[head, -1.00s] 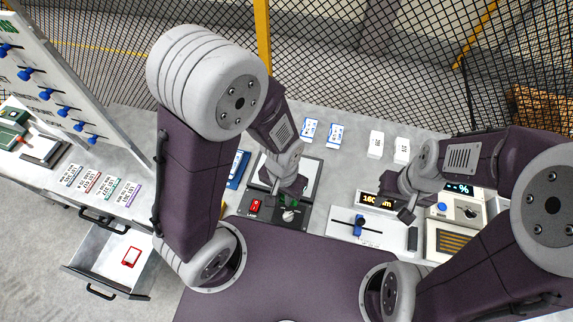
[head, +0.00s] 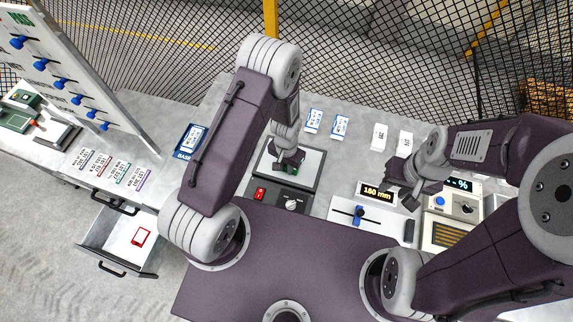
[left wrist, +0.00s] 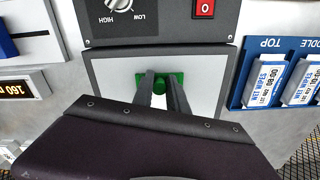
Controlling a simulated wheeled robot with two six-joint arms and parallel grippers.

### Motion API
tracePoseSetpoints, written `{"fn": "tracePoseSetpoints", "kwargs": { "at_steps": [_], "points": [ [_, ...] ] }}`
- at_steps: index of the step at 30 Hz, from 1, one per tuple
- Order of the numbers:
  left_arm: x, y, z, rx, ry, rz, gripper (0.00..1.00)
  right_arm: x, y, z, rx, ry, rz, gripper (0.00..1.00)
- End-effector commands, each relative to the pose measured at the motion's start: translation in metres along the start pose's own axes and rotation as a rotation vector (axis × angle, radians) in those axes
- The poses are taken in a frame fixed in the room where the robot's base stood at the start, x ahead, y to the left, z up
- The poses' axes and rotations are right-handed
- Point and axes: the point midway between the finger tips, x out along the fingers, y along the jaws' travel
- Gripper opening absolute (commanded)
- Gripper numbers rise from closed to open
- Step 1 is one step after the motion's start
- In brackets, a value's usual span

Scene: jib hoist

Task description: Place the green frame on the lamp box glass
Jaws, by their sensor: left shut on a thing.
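The lamp box (head: 270,203) has a dark front panel with a red switch and a knob. Behind the panel is its pale glass (head: 311,163), which also shows in the left wrist view (left wrist: 208,80). My left gripper (head: 289,167) is over the glass. It is shut on the green frame (left wrist: 176,82), and its fingers (left wrist: 161,84) cover part of the frame. The frame lies over the middle of the glass. I cannot tell whether it touches the glass. My right gripper (head: 400,196) hangs near the display box, seemingly empty with its fingers apart.
A blue holder with wet wipes (left wrist: 270,84) stands beside the lamp box. A slider unit (head: 360,214) and a 160 mm display (head: 377,192) are to its right. An open drawer (head: 122,240) holds a red frame (head: 141,237). Mesh fencing is behind the bench.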

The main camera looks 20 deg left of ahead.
Motion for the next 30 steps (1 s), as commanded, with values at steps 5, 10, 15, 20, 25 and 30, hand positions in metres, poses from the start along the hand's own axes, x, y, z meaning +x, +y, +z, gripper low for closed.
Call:
{"fn": "tracePoseSetpoints", "kwargs": {
  "at_steps": [5,10,15,20,25,30],
  "points": [
    [0.001,0.0,0.0,0.0,0.0,0.0,0.0,0.001,0.0,0.0,0.0,0.0,0.0,0.36],
    [0.004,0.0,0.0,0.0,0.0,0.0,0.27,0.004,0.0,0.001,0.0,0.0,0.0,0.36],
    [0.004,0.0,0.0,0.0,0.0,0.0,0.4,0.004,0.0,0.001,0.0,0.0,0.0,0.36],
    [0.003,0.0,0.0,0.0,0.001,0.0,0.4,0.003,0.0,0.0,0.0,0.0,0.0,0.36],
    [-0.009,0.0,-0.002,0.0,0.005,0.0,0.4,0.005,0.0,0.001,0.0,0.0,0.0,0.36],
    [-0.044,0.0,-0.002,0.0,0.009,-0.001,0.4,0.015,0.0,0.002,0.0,0.0,0.0,0.36]
  ]
}}
